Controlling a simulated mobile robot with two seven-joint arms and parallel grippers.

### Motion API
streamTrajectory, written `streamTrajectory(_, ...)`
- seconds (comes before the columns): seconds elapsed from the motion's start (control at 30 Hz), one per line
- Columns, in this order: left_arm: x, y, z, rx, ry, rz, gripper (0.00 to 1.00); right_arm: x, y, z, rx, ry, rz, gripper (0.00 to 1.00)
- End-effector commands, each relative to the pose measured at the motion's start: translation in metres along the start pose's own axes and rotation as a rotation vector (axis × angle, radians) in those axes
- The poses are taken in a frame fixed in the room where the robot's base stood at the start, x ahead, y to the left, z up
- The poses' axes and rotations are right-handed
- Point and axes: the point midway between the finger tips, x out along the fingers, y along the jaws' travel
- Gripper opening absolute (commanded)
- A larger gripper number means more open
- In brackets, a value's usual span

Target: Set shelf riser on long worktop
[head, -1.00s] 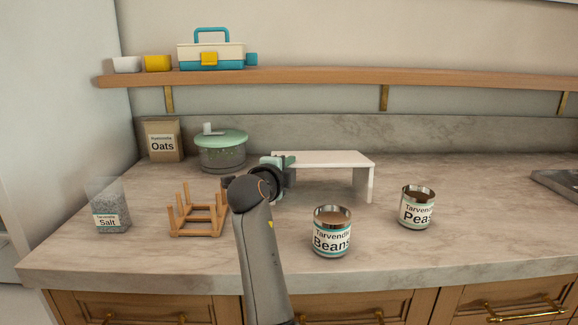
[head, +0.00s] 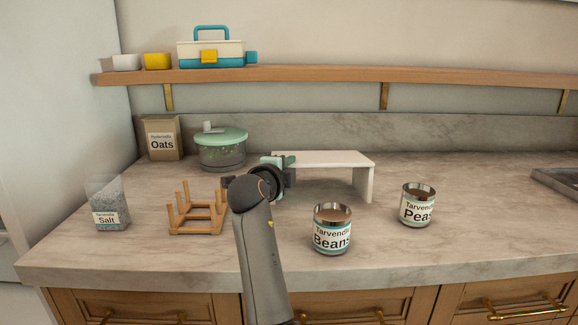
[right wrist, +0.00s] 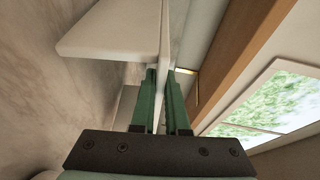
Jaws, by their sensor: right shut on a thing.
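The white shelf riser (head: 325,158) stands upright, its legs at or very near the long worktop (head: 400,258), in the middle of the head view. I cannot tell whether its legs touch the surface. My right gripper (head: 285,162) is shut on the riser's left edge. In the right wrist view the green fingers of my right gripper (right wrist: 163,95) have the white panel of the riser (right wrist: 105,30) between them. My arm hides part of the riser's left side. My left gripper is not in view.
A beans can (head: 332,230) and a peas can (head: 417,205) stand in front and to the right. A wooden rack (head: 197,215), salt container (head: 108,205), salad spinner (head: 221,150) and oats bag (head: 163,139) stand left. A wall shelf (head: 330,76) runs above. The worktop's right front is clear.

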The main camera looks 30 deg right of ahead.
Motion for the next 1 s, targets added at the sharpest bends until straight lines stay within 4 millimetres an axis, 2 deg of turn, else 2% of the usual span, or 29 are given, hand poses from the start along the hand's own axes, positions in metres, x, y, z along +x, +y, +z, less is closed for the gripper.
streamTrajectory(0.67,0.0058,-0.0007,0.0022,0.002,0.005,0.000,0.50,0.0004,0.0040,0.0001,0.000,0.000,-0.006,0.00)
streamTrajectory(0.7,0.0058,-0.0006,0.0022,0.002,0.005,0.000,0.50,0.0004,0.0040,0.0001,0.000,0.000,-0.006,0.13)
streamTrajectory(0.87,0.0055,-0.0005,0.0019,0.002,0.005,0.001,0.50,0.0006,0.0044,0.0001,0.000,0.000,-0.004,0.31)
streamTrajectory(1.0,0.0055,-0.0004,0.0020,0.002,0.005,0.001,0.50,0.0007,0.0048,0.0001,0.000,0.000,-0.003,0.32)
